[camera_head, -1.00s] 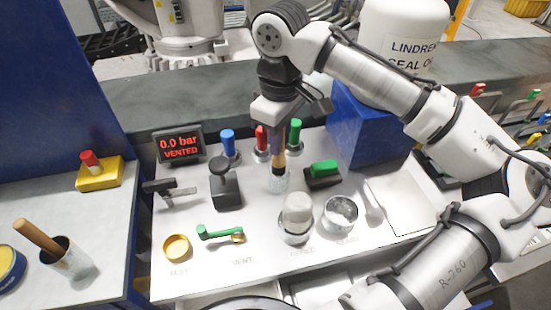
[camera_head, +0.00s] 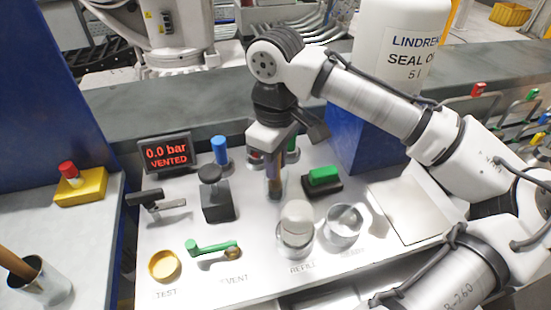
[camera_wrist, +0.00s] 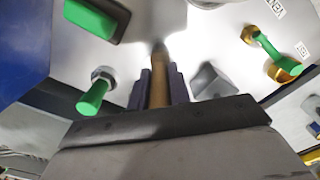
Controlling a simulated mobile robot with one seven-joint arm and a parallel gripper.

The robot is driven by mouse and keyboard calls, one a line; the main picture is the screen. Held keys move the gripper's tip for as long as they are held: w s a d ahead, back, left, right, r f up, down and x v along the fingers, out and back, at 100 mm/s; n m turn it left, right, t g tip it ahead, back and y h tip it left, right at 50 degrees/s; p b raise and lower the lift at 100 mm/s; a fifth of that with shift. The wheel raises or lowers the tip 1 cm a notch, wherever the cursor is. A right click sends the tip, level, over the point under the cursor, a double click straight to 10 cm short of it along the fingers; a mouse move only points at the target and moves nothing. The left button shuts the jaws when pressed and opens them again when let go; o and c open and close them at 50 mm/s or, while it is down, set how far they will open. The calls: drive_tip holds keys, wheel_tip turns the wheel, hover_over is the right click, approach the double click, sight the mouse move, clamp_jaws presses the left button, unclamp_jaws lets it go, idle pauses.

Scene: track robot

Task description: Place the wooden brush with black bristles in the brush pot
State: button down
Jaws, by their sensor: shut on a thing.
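My gripper (camera_head: 274,172) is upright over the white panel, its fingers shut on a slim wooden handle (camera_wrist: 159,80), seen between them in the wrist view. This appears to be the wooden brush; its bristles are not clear in either view, and I cannot tell whether its lower end touches the panel. A metal pot (camera_head: 45,288), apparently the brush pot, stands on the left bench, near the lower left corner of the head view. Another wooden handle (camera_head: 15,264) leans out of it to the left. My gripper is well to the pot's right.
The white panel (camera_head: 200,270) carries a green lever (camera_head: 212,246), a black-knobbed device (camera_head: 213,190), a clear-domed fitting (camera_head: 297,225), a metal cup (camera_head: 343,222) and a green-topped block (camera_head: 322,178). A blue box (camera_head: 365,135) stands behind right. A gap separates panel and left bench.

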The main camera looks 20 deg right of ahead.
drive_tip(key=c, duration=1.3)
unclamp_jaws()
drive_tip(key=shift+r, duration=0.1)
wheel_tip(320, 180, up, 12)
drive_tip(key=shift+r, duration=0.15)
